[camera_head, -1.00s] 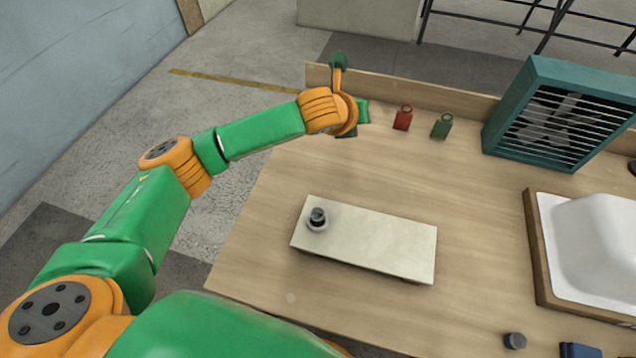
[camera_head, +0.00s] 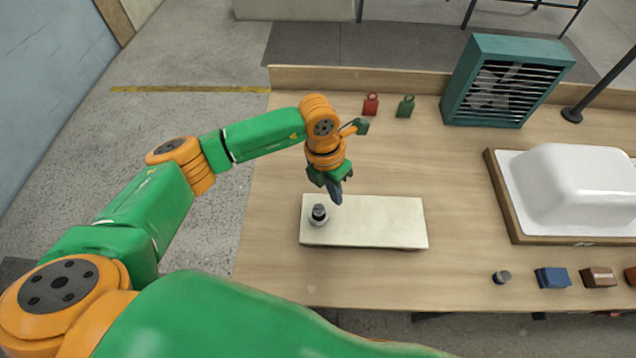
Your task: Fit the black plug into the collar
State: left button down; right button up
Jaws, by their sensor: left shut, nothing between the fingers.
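A pale rectangular board (camera_head: 385,222) lies on the table. Near its left end, a grey ring-shaped collar (camera_head: 318,222) has a small black plug (camera_head: 319,210) at its middle, with the dark top showing above the ring. I cannot tell how deep the plug sits. My left gripper (camera_head: 336,194) points down just above and behind the board's left part, slightly right of the plug. Its dark fingers are shut and empty, apart from the plug. My right gripper is not in view.
A dark grey cylinder (camera_head: 502,277), a blue block (camera_head: 552,278) and a brown block (camera_head: 599,277) lie along the front right. A white tub shell (camera_head: 575,185) in a wooden frame (camera_head: 512,222), a teal louvred box (camera_head: 505,80), and red (camera_head: 371,105) and green (camera_head: 405,107) tags stand farther back.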

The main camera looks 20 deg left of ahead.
aim_at(319, 208)
pick_arm(q)
jog(key=a+n+y, duration=0.1)
jog(key=a+y, duration=0.1)
jog(key=a, duration=0.1)
jog(key=shift+a+f, duration=0.15)
jog(key=shift+a, duration=0.2)
jog(key=shift+a+f, duration=0.15)
jog(key=shift+f, duration=0.1)
notch_tip(319, 208, down, 6)
jog(key=b, duration=0.4)
jog(key=shift+w+r, duration=0.1)
jog(key=shift+r, duration=0.15)
jog(key=shift+f+b, duration=0.55)
jog(key=shift+b, duration=0.2)
